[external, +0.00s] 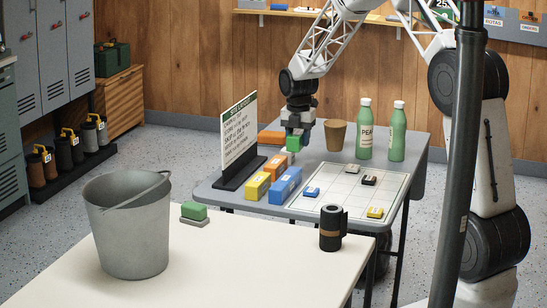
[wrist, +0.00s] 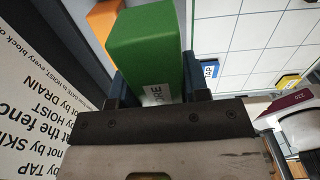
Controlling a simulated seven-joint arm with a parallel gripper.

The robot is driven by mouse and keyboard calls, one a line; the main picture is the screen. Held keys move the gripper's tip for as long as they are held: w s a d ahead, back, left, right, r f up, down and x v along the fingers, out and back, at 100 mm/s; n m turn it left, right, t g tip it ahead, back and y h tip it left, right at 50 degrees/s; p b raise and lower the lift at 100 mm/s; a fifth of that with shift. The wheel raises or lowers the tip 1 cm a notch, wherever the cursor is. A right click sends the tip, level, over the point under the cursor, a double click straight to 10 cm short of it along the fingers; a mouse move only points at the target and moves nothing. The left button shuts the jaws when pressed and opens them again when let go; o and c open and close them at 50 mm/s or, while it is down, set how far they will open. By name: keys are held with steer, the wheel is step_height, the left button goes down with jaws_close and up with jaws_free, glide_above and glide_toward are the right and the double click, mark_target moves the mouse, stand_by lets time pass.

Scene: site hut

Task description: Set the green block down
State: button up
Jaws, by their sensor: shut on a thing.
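My gripper (external: 295,135) is shut on a green block (external: 293,144) over the far grey table, just right of the sign. In the wrist view the green block (wrist: 142,42) sits between the blue fingers (wrist: 155,85), with a white label partly hidden. A pale piece shows just below the block in the external view; I cannot tell whether they touch. A white board with a grid (external: 345,190) lies to the right, bearing several small coloured pieces. A second green block (external: 194,210) lies on a grey piece on the near cream table.
The sign (external: 238,140) stands close left of my gripper. Orange (external: 273,167), yellow (external: 257,186) and blue (external: 285,185) blocks lie in front. A brown cup (external: 335,135) and green bottles (external: 365,135) stand right.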

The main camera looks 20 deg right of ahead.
steer(key=shift+n, duration=0.5)
steer(key=s+a, duration=0.6)
steer(key=s, duration=0.1)
steer(key=s+a, duration=0.3)
steer(key=a, duration=0.1)
steer(key=shift+s+f, duration=0.2)
steer(key=shift+f, duration=0.15)
steer(key=s+a, duration=0.3)
steer(key=s, duration=0.5)
steer(key=s+a+f+n, duration=0.1)
steer(key=s+a, duration=0.3)
steer(key=s, duration=0.4)
steer(key=s+a+f+n, duration=0.1)
steer(key=s+a, duration=0.3)
steer(key=s, duration=0.5)
steer(key=shift+a+f, duration=0.15)
steer(key=shift+f, duration=0.05)
steer(key=shift+n, duration=0.5)
steer(key=s, duration=0.4)
steer(key=s+f, duration=0.1)
steer(key=s, duration=0.7)
steer(key=shift+a+f, duration=0.2)
steer(key=shift+a, duration=0.1)
glide_above(247, 244)
steer(key=shift+s+f, duration=0.1)
steer(key=shift+f, duration=0.65)
steer(key=shift+f, duration=1.75)
